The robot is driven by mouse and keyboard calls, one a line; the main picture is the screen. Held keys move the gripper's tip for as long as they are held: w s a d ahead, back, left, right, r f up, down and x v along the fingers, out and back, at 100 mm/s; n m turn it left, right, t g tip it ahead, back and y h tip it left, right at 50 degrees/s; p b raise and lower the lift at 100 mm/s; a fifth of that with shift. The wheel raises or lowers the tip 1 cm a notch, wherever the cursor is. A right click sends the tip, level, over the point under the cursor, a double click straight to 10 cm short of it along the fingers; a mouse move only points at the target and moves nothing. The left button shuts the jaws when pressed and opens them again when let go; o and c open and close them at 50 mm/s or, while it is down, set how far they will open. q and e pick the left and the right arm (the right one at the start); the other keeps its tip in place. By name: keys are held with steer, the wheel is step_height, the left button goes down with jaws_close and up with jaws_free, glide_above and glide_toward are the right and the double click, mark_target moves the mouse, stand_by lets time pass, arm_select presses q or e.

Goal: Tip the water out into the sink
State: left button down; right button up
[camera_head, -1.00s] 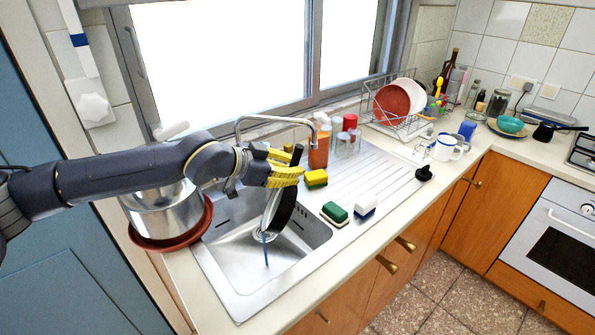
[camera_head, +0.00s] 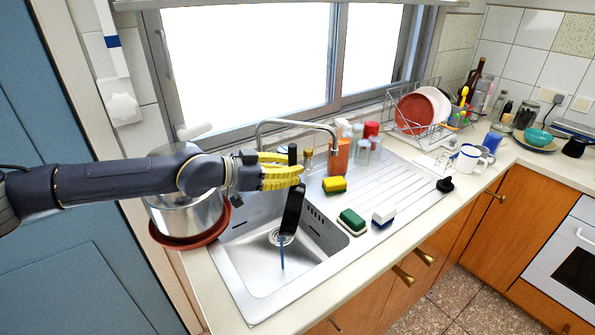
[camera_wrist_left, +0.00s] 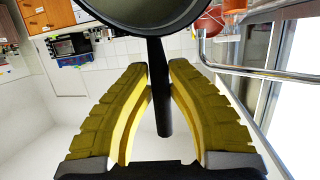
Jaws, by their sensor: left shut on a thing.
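A black pan (camera_head: 292,212) is tipped on its edge above the sink (camera_head: 246,268), seen nearly edge-on in the head view. Its handle (camera_head: 292,155) points up. My left gripper (camera_head: 298,172) is shut on this handle. A thin blue stream of water (camera_head: 282,255) shows below the pan, down in the sink basin. In the left wrist view the pan (camera_wrist_left: 150,22) is cut by the top edge, and its handle (camera_wrist_left: 160,95) runs back between the yellow fingers of my left gripper (camera_wrist_left: 158,80). How much water is in the pan is hidden. My right gripper is not in view.
The faucet (camera_head: 297,123) arches close behind my gripper. A steel pot (camera_head: 186,214) stands left of the sink on a red-brown dish (camera_head: 215,230). A yellow sponge (camera_head: 334,185), a green sponge (camera_head: 351,219) and a white-blue block (camera_head: 383,215) lie on the right. A dish rack (camera_head: 420,110) stands behind.

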arm_select(q)
steer(key=shift+w+a+r+n+h, duration=0.15)
steer(key=shift+a+h, duration=0.15)
steer(key=shift+a, duration=0.35)
steer(key=shift+w+a+n+h, duration=0.2)
steer(key=shift+a+h, duration=0.1)
steer(key=shift+a, duration=0.3)
steer(key=shift+w+a+r+n+h, duration=0.15)
steer(key=shift+a+h, duration=0.15)
steer(key=shift+a, duration=0.35)
steer(key=shift+a+f, duration=0.1)
steer(key=shift+f, duration=0.05)
stand_by(0.6)
